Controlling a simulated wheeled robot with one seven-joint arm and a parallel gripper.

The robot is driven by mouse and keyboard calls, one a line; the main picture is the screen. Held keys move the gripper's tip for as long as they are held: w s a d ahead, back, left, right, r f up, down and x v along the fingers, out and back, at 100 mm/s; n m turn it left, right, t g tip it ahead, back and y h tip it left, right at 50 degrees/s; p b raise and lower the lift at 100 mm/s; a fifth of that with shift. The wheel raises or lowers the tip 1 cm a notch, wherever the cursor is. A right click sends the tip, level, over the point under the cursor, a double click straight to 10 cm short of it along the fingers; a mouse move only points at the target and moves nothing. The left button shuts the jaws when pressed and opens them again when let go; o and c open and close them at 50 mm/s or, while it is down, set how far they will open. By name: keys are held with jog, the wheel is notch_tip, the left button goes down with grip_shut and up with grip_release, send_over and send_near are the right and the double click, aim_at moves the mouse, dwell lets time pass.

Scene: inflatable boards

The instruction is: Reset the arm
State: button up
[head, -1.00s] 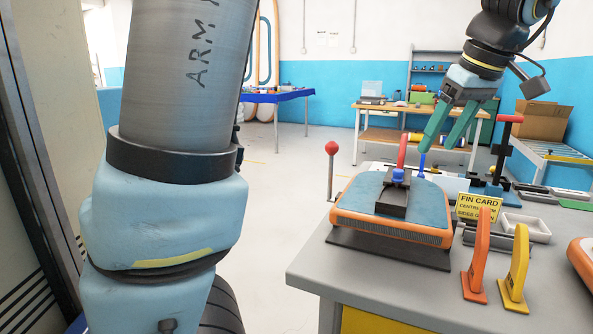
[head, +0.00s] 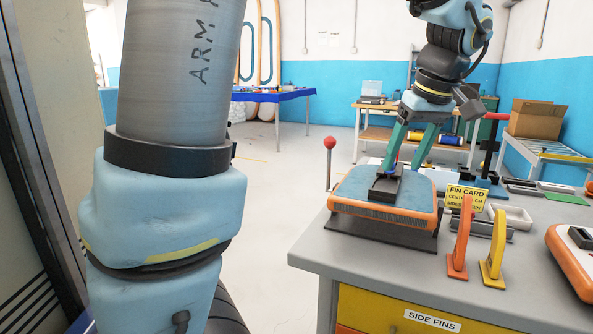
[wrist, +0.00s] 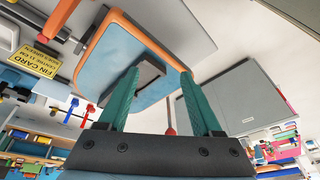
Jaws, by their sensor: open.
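My gripper (head: 403,167) is open, its two green fingers pointing down by the far side of the blue and orange board piece (head: 415,210) on the workbench. In the wrist view the open fingers (wrist: 160,75) have nothing gripped between them. A black fin box (head: 384,186) sits on top of the board; it also shows in the wrist view (wrist: 150,74). A bit of blue shows by the left fingertip. I cannot tell from the head view how high the fingertips are above the board.
An orange fin (head: 460,240) and a yellow fin (head: 495,250) stand at the front of the grey bench (head: 345,255). A yellow fin card (head: 465,198), grey trays and a red-knobbed post (head: 329,145) are nearby. Another orange board (head: 575,270) lies at right. Floor left of the bench is clear.

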jog(key=a+f+m, duration=0.1)
jog(key=a+f, duration=0.4)
jog(key=a, duration=0.4)
jog(key=s+a+f+m+g+h+p, duration=0.1)
jog(key=a+f, duration=0.4)
jog(key=a, duration=0.4)
jog(key=s+a+f+m+p, duration=0.1)
jog(key=a+f+m, duration=0.1)
jog(key=a+f, duration=0.3)
jog(key=a, duration=0.4)
jog(key=shift+s+g+h, duration=0.2)
jog(key=shift+g+h, duration=0.1)
jog(key=shift+h, duration=0.1)
